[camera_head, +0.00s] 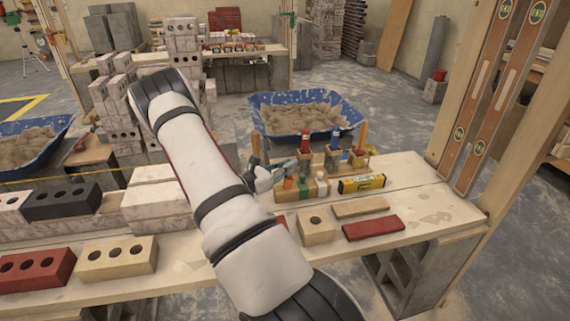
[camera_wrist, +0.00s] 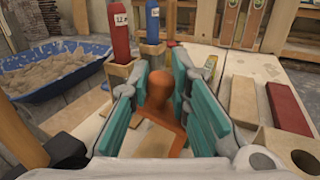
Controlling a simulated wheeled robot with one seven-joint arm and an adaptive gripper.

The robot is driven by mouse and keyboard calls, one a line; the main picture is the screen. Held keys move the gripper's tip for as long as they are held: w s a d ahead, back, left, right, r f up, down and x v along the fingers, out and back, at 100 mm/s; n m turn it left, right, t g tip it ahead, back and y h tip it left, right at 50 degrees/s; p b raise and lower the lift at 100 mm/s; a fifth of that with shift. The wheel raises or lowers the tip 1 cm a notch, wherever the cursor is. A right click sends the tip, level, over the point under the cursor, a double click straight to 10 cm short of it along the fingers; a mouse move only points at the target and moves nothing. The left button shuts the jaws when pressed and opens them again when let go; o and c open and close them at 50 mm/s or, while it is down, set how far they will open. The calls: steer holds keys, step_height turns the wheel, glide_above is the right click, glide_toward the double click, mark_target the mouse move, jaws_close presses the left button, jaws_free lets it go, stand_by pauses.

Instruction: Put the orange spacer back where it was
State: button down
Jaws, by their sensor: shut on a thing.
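The orange spacer (camera_wrist: 160,108) shows in the wrist view as a piece with a rounded knob on top and a wider, slanted lower part. It stands between the teal pads of my gripper (camera_wrist: 158,100), which is shut on it. Its lower end is partly hidden by the pads and the wrist. In the head view my gripper (camera_head: 272,176) is low over the plank bench, and a small orange patch of the spacer (camera_head: 288,183) shows beside it. I cannot tell whether the spacer touches the bench.
Wooden holders with a red tube (camera_wrist: 121,30) and a blue tube (camera_wrist: 152,20) stand just beyond the gripper. A yellow level (camera_head: 361,183), a tan slab (camera_head: 360,207), a red slab (camera_head: 373,227) and a holed block (camera_head: 316,225) lie to the right. A blue mortar tub (camera_head: 345,112) stands behind.

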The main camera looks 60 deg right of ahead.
steer(key=shift+f+b, duration=1.65)
steer(key=shift+f, duration=1.45)
steer(key=c, duration=1.4)
jaws_free()
step_height(320, 180, up, 10)
